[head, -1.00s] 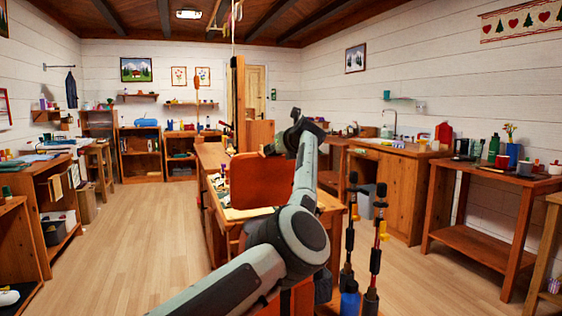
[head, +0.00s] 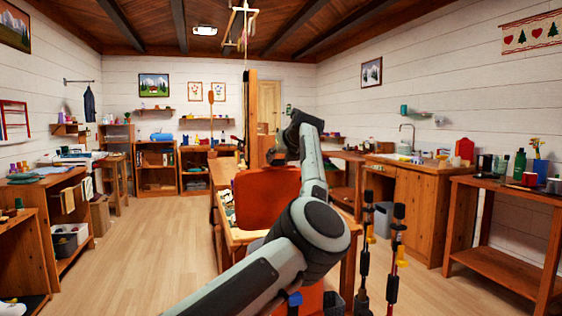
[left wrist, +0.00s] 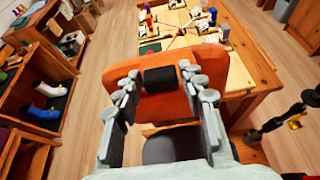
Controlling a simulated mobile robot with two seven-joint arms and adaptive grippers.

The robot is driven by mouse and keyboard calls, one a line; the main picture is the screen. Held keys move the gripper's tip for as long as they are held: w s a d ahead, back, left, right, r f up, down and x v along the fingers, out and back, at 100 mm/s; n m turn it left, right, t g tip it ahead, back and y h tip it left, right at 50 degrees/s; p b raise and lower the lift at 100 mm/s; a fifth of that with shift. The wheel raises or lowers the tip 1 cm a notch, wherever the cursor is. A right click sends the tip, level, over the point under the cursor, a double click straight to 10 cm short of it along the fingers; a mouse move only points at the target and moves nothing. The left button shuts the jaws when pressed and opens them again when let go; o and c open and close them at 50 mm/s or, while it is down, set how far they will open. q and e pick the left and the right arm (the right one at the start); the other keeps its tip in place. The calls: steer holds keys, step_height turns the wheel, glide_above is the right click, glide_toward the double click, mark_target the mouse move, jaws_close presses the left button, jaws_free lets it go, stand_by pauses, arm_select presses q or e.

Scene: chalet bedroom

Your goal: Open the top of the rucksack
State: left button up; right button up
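The rucksack is partly hidden behind my left arm at the near end of the long bench. Its orange-red lid (head: 262,200) stands raised, its flat face toward me. The red body (head: 311,298) shows below, and a dark grey area (left wrist: 172,149) shows under the lid in the left wrist view. A black tab (left wrist: 160,80) is on the lid's upper edge. My left gripper (head: 279,157) is at the top of the lid. My right gripper is out of view.
The long bench (head: 348,262) with tools and small items runs away behind the rucksack. Two upright poles (head: 396,255) stand just right of it. A side table (head: 500,268) is at far right, shelves (head: 70,205) at left. The floor (head: 150,250) at left is clear.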

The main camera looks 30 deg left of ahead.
arm_select(q)
steer(key=o, duration=0.4)
steer(key=shift+s+r, duration=0.15)
steer(key=shift+r, duration=0.15)
steer(key=shift+c, duration=0.2)
steer(key=v, duration=1.1)
steer(key=shift+s+d, duration=0.25)
steer(key=shift+d, duration=0.1)
